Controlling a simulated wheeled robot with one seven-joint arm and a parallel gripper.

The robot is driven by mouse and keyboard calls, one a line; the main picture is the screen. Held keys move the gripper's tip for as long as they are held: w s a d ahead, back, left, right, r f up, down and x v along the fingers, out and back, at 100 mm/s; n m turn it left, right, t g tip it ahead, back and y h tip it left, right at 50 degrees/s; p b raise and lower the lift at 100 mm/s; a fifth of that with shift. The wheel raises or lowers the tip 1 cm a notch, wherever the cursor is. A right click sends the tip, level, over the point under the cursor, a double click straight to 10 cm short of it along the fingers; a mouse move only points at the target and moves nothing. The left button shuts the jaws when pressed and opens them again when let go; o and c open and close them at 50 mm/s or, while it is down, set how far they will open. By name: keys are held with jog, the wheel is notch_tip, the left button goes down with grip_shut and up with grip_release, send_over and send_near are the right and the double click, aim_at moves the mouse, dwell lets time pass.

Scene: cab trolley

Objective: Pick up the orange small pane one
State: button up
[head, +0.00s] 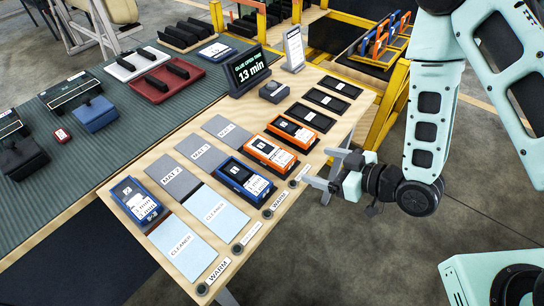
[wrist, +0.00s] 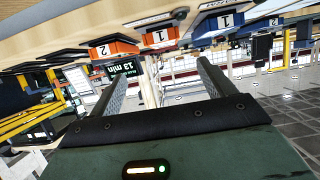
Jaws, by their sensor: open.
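Two orange blocks with white labels lie on the wooden bench strip in the head view. The nearer orange one (head: 271,153) sits beside a blue one (head: 246,179); the farther orange one (head: 296,133) lies behind it. In the wrist view, the scene appears upside down: an orange block marked 1 (wrist: 158,38) is near the top centre, with an orange block marked 2 (wrist: 113,48) to its left and a blue block marked 1 (wrist: 225,21) to its right. My gripper (head: 318,168) is open and empty off the bench's right edge, apart from the blocks.
A dark sign (head: 249,70) reading 13 min stands behind the blocks, with a small grey knob box (head: 274,91) beside it. Another blue block (head: 136,203) lies at left. Grey mats and CLEANER pads (head: 184,249) cover the strip. A yellow frame (head: 389,118) stands behind my arm.

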aim_at(277, 154)
jog(key=b+x, duration=0.5)
jog(key=x, duration=0.4)
jog(key=shift+a, duration=0.1)
jog(key=shift+p+x, duration=0.65)
jog(key=shift+x, duration=2.4)
jog(key=shift+s+a, duration=0.1)
jog(key=shift+s, duration=0.05)
jog(key=c, duration=1.2)
jog(key=shift+r, duration=0.1)
notch_tip(277, 154, up, 10)
jog(key=shift+f, duration=0.15)
